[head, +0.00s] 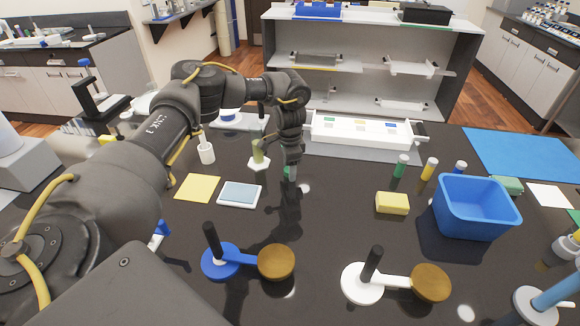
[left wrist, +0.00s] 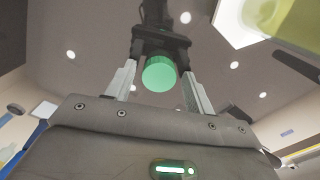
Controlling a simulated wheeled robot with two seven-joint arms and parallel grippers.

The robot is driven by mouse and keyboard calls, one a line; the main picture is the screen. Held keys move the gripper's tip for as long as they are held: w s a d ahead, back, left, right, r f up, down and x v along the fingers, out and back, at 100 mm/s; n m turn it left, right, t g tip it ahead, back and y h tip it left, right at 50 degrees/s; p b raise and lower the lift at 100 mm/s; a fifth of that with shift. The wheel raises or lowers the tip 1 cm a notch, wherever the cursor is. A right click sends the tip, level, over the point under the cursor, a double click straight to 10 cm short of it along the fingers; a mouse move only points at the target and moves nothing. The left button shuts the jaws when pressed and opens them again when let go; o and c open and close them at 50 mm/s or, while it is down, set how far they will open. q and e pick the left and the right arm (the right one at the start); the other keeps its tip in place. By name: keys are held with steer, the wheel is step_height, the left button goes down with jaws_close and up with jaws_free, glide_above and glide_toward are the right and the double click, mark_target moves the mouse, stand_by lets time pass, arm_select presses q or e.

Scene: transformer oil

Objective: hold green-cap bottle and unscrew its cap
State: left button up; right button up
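A green cap (left wrist: 159,74) shows between the two fingers of my left gripper (left wrist: 158,88) in the left wrist view. Gaps seem to show on both sides of the cap, so the fingers look open. In the head view my left gripper (head: 290,172) points down over the dark table, and a bit of the green cap (head: 286,171) shows beside its fingers. The bottle body under the cap is hidden. My right gripper is not in view.
A green-yellow vessel on a white base (head: 259,163) stands close left of the gripper. Blue (head: 221,261) and white (head: 362,283) stands are in front. A yellow sponge (head: 392,203) and blue bin (head: 476,207) lie right. Bare table surrounds the gripper's front.

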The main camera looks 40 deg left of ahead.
arm_select(q)
step_height(320, 180, up, 12)
steer(key=b, duration=0.1)
steer(key=shift+r, duration=0.2)
stand_by(0.4)
steer(key=shift+r, duration=0.1)
